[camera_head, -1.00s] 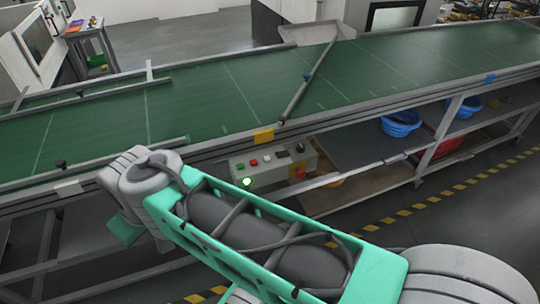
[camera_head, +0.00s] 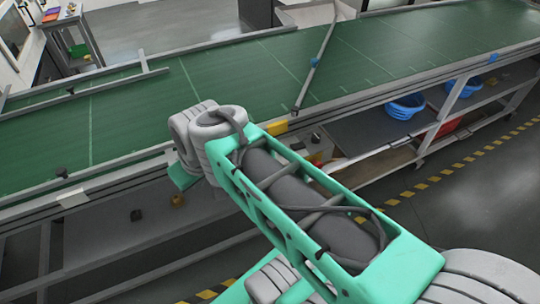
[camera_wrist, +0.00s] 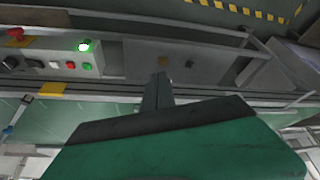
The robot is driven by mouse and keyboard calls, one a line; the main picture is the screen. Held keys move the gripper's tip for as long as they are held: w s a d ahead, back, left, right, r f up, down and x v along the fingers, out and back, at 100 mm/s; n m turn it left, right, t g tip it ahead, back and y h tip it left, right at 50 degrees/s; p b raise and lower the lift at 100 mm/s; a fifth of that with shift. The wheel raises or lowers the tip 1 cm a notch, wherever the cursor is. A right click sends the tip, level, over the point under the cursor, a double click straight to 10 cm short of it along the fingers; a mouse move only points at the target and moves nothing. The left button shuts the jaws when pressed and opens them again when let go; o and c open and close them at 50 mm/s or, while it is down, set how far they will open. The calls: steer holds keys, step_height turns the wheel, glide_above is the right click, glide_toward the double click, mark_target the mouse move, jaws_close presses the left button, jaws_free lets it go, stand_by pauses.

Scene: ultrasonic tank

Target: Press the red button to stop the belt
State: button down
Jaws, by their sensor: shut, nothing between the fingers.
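In the wrist view, the grey control box (camera_wrist: 40,53) is at the upper left. It carries a small red button (camera_wrist: 70,65) beside a green button (camera_wrist: 87,66), and a larger red knob (camera_wrist: 15,33) on its side. A green lamp (camera_wrist: 84,46) on it is lit. My gripper (camera_wrist: 160,82) is shut and empty, to the right of the box in that view and apart from the buttons. In the head view, my arm hides most of the box and its small buttons; my fingertips are also hidden there.
The green conveyor belt (camera_head: 130,105) runs across the head view, with a grey bar (camera_head: 316,60) lying diagonally over it. A yellow tag (camera_head: 277,127) marks its front rail. Blue bins (camera_head: 405,106) stand on the shelf below. Open floor with a striped line lies in front.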

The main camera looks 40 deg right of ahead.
steer(key=w+d+f+n+t, duration=0.1)
steer(key=w+d+f+n, duration=0.1)
steer(key=w+d, duration=0.35)
steer(key=w+d+f+n+t, duration=0.1)
steer(key=w+d+f+n, duration=0.15)
steer(key=d, duration=0.65)
steer(key=s+d+f+n+t, duration=0.1)
steer(key=d+f+n+t, duration=0.1)
steer(key=d, duration=1.3)
steer(key=shift+f+t+h+b, duration=0.3)
steer(key=shift+f+h, duration=0.1)
steer(key=shift+f, duration=0.05)
steer(key=shift+n, duration=0.25)
step_height(320, 180, down, 8)
steer(key=b, duration=0.3)
steer(key=shift+r+b, duration=0.15)
steer(key=shift+b, duration=0.2)
steer(key=shift+f+b, duration=0.55)
steer(key=shift+b, duration=0.05)
steer(key=shift+f, duration=0.15)
steer(key=shift+f+b, duration=0.25)
steer(key=shift+b, duration=0.45)
